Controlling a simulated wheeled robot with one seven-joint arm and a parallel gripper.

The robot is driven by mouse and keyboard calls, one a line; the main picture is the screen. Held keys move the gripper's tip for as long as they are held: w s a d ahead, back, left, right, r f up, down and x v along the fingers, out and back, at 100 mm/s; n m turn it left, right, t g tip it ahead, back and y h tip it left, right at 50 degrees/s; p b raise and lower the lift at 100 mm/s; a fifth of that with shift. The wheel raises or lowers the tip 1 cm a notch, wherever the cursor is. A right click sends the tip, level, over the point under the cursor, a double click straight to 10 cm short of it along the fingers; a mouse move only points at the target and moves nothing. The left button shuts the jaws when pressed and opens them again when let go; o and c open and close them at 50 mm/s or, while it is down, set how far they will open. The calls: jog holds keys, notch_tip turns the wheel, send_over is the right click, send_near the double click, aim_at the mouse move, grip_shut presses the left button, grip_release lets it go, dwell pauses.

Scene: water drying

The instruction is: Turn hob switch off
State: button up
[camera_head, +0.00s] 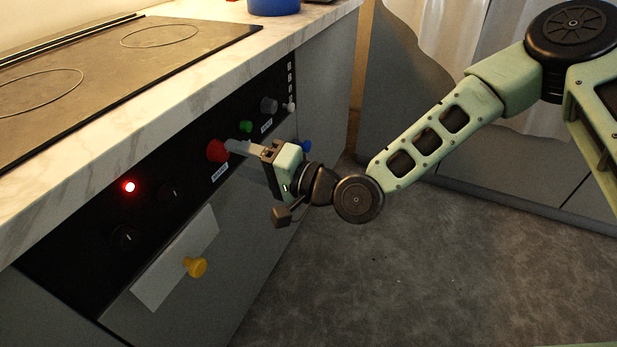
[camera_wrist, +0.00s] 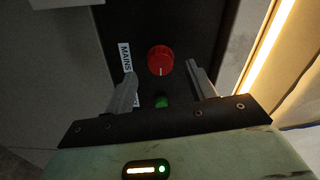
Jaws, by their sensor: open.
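The black control panel (camera_head: 75,235) runs along the front of the counter under the hob (camera_head: 110,65). A red knob (camera_head: 216,151) sits on it above a white label. In the wrist view the red knob (camera_wrist: 160,58) has a white pointer line, and the label beside it reads "MAINS". A red lamp (camera_head: 129,187) glows to its left. Two black knobs (camera_head: 123,237) are near the lamp; I cannot read their markings. My gripper (camera_head: 231,147) is open in front of the red knob. In the wrist view my gripper (camera_wrist: 161,73) has one finger each side, apparently without touching it.
A blue pot (camera_head: 273,6) stands on the counter. The floor (camera_head: 400,270) is clear.

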jog(key=v, duration=1.3)
jog(key=shift+p, duration=0.3)
jog(key=shift+f, duration=0.1)
